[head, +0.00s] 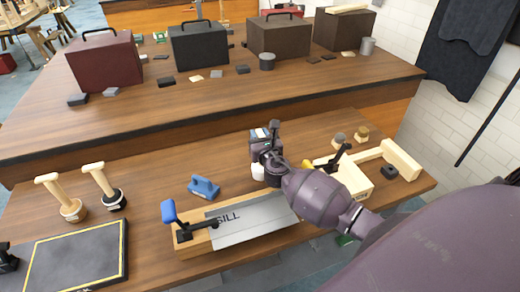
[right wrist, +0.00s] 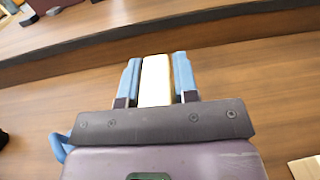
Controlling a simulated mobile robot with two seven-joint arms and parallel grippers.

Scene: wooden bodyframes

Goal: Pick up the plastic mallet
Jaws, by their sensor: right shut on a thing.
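My right gripper (head: 264,150) is above the middle of the near bench. In the right wrist view its two blue fingers (right wrist: 157,75) are shut on a pale cream piece, which I take to be the plastic mallet (right wrist: 156,80). In the head view a rounded white part of the mallet (head: 257,171) shows below the gripper; the rest is mostly hidden by my gripper. I cannot tell if it touches the bench. My left gripper is not in view.
Two pale-handled mallets (head: 72,210) (head: 114,200) stand at the left, behind a black mat (head: 75,260). Toolboxes (head: 198,46) stand on the far bench.

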